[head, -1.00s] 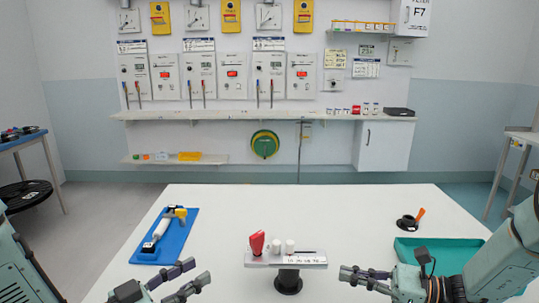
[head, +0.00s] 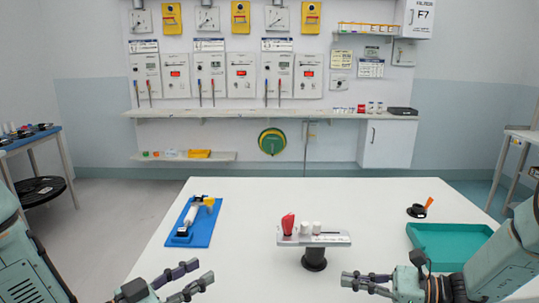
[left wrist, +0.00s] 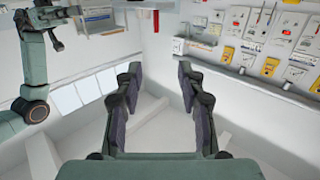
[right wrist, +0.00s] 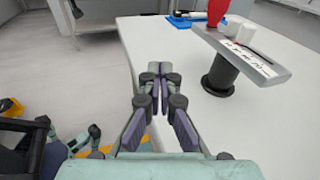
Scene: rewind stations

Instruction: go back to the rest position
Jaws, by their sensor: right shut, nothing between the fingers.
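My left gripper (head: 196,275) is low at the left of the table in the head view. In the left wrist view (left wrist: 156,75) its fingers stand wide apart with nothing between them. My right gripper (head: 345,280) is in front of the small stand, a little to its right. In the right wrist view (right wrist: 160,68) its fingertips are together and hold nothing. The stand (head: 314,256) has a black post and a grey top plate bearing a red item (head: 288,224) and white caps (head: 311,228). Both grippers are apart from it.
A blue tray (head: 201,234) with a white and yellow tool lies at the table's left. A teal tray (head: 450,243) is at the right, with a black round holder (head: 416,211) behind it. The white table (head: 350,200) is clear around the stand.

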